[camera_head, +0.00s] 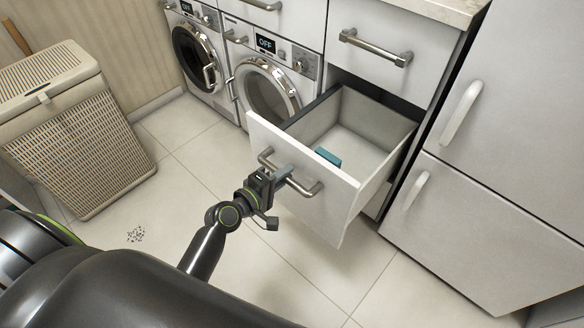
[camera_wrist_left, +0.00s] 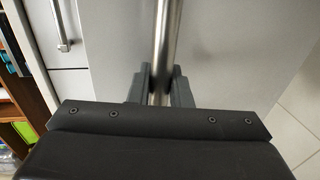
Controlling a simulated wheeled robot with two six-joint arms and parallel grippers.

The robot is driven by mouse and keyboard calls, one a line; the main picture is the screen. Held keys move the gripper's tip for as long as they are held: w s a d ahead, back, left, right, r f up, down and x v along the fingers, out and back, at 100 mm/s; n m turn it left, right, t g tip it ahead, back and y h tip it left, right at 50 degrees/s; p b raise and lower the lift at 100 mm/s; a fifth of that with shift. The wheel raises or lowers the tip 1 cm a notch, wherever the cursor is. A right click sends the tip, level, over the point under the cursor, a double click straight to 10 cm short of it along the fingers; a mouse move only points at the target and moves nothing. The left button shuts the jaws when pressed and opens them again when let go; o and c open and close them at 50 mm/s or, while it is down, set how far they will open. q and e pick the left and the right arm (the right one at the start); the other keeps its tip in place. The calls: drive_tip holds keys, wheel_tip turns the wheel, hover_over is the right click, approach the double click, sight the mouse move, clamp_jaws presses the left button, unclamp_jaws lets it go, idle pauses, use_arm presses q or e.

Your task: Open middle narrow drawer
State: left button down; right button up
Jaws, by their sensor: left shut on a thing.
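The middle narrow drawer (camera_head: 300,178) stands pulled well out from the cabinet, with its white front toward me. A small teal item (camera_head: 328,157) lies inside it near the front. My left gripper (camera_head: 284,174) is shut on the drawer's metal bar handle (camera_head: 308,188), near the handle's middle. In the left wrist view the handle bar (camera_wrist_left: 165,45) runs between the two fingers of my left gripper (camera_wrist_left: 160,85). My right gripper is in neither view.
A closed drawer (camera_head: 372,50) with a bar handle is above. A fridge (camera_head: 480,200) stands close on the right. Two washing machines (camera_head: 268,92) are left of the drawer. A laundry hamper (camera_head: 75,130) stands far left.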

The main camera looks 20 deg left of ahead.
use_arm(q)
drive_tip(key=shift+v, duration=0.8)
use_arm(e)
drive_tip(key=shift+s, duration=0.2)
use_arm(q)
drive_tip(key=shift+f, duration=0.2)
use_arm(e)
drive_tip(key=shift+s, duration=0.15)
use_arm(q)
drive_tip(key=c, duration=1.4)
unclamp_jaws()
drive_tip(key=shift+o, duration=0.2)
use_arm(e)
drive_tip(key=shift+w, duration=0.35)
